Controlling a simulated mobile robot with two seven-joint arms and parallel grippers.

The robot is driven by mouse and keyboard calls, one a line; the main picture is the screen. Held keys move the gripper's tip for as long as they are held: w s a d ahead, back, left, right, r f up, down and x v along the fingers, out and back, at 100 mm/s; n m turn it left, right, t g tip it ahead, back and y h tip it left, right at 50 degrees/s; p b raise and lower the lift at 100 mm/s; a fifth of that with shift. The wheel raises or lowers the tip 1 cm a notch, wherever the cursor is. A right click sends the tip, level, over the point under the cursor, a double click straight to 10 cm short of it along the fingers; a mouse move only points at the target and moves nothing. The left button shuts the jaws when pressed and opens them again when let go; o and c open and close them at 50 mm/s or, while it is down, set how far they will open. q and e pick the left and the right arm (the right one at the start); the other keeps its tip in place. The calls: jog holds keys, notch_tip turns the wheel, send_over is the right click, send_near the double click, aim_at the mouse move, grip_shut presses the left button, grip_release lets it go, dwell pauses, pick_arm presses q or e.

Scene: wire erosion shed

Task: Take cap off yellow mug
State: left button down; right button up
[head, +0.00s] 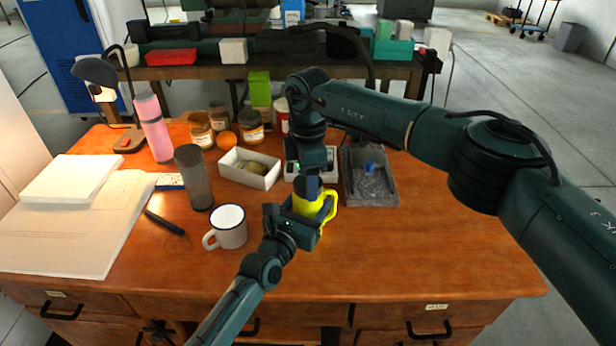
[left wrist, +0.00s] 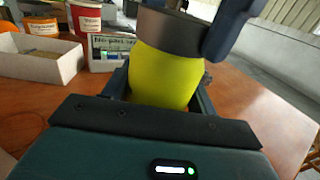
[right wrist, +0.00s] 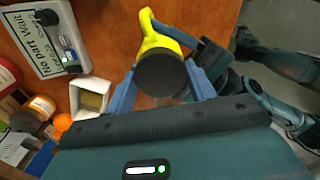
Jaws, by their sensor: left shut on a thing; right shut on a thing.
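The yellow mug (head: 308,207) is upright above the front middle of the desk, its handle to the right. My left gripper (head: 304,214) is shut around its body, which fills the gap between the fingers in the left wrist view (left wrist: 165,75). The dark grey cap (left wrist: 170,32) sits on the mug's top, with no gap visible. My right gripper (head: 313,184) comes from above and is shut on the cap. In the right wrist view the round cap (right wrist: 160,73) lies between the blue fingers. The head view mostly hides the cap behind my right gripper.
A white mug (head: 228,228) and a grey tumbler (head: 194,178) stand left of my left gripper. A white box (head: 249,168) and a grey tray (head: 370,190) with a blue item lie behind. The desk's right side is clear. Jars and a lamp (head: 100,75) stand further back.

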jog(key=n, duration=0.8)
jog(key=shift+n, duration=0.3)
jog(key=n, duration=1.2)
jog(key=shift+n, duration=0.3)
jog(key=n, duration=0.6)
jog(key=shift+r, duration=0.1)
jog(key=n, duration=0.6)
jog(key=shift+n, duration=0.4)
jog(key=n, duration=1.2)
jog(key=shift+n, duration=0.3)
jog(key=n, duration=0.4)
jog(key=shift+n, duration=0.4)
jog(key=shift+r, duration=0.25)
jog(key=shift+r, duration=0.9)
